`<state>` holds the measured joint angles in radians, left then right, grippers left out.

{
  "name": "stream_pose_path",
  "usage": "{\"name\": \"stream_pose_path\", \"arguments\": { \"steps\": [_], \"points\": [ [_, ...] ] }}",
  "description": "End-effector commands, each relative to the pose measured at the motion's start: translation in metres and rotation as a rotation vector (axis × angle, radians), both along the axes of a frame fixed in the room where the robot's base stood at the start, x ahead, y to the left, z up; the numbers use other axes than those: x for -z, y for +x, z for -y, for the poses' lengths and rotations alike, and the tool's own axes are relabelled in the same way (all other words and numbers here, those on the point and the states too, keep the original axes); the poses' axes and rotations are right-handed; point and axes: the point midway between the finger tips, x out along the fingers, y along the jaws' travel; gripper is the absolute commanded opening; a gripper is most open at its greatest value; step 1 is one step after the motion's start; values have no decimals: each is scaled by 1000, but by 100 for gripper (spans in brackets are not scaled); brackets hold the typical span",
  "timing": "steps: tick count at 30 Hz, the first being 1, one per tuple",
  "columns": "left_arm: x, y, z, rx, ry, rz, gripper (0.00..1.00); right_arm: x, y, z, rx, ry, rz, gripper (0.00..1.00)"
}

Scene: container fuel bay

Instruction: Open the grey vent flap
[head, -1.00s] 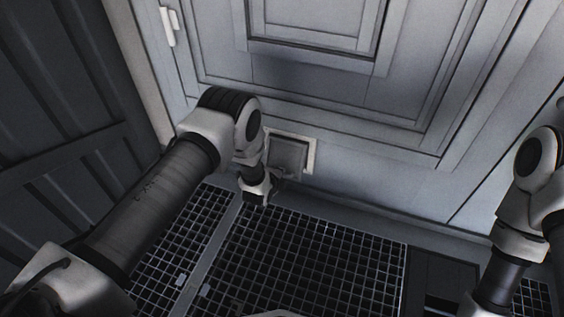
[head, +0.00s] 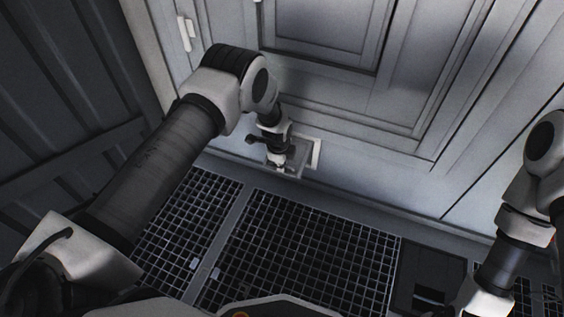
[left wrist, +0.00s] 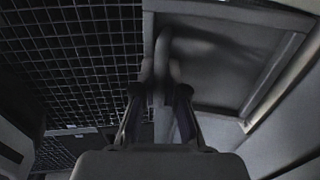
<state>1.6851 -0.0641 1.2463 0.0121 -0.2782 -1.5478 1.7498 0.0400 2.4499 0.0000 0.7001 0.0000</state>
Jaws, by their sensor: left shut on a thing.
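The grey vent flap (head: 296,161) is low on the pale wall and stands tilted out from its light frame (head: 316,152). My left gripper (head: 277,162) is at the flap's left part and hides some of it. In the left wrist view the flap (left wrist: 225,65) fills the upper right as a flat, rimmed panel. There my left gripper (left wrist: 160,88) is shut on the flap's curved grey handle (left wrist: 164,50), which stands between the fingers. How far the flap stands open is hard to tell. My right arm shows at the right edge, but its gripper is out of view.
A dark floor grating (head: 310,245) lies below the flap, with a dark opening (head: 430,280) at its right. A pale panelled door (head: 345,90) rises above the flap, and a dark ribbed wall (head: 70,110) stands at the left.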

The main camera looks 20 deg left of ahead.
Motion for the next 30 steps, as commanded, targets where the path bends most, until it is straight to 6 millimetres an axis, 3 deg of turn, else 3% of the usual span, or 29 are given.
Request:
{"name": "stream_pose_path", "arguments": {
  "steps": [1, 9, 28, 29, 30],
  "points": [
    [-11, 1, 0, 0, 0, 4, 0, -10, 0, 0, 0, 0, 0, 40],
    [-25, 1, 0, 0, 0, 6, 0, -25, 0, 0, 0, 0, 0, 40],
    [-29, 3, 0, -1, 0, 10, 0, -29, 0, 0, 0, 0, 0, 40],
    [-29, 3, 0, -1, 0, 10, 21, -29, 0, 0, 0, 0, 0, 40],
    [-29, 3, 0, -1, 0, 10, 35, -29, 0, 0, 0, 0, 0, 40]
  ]
}}
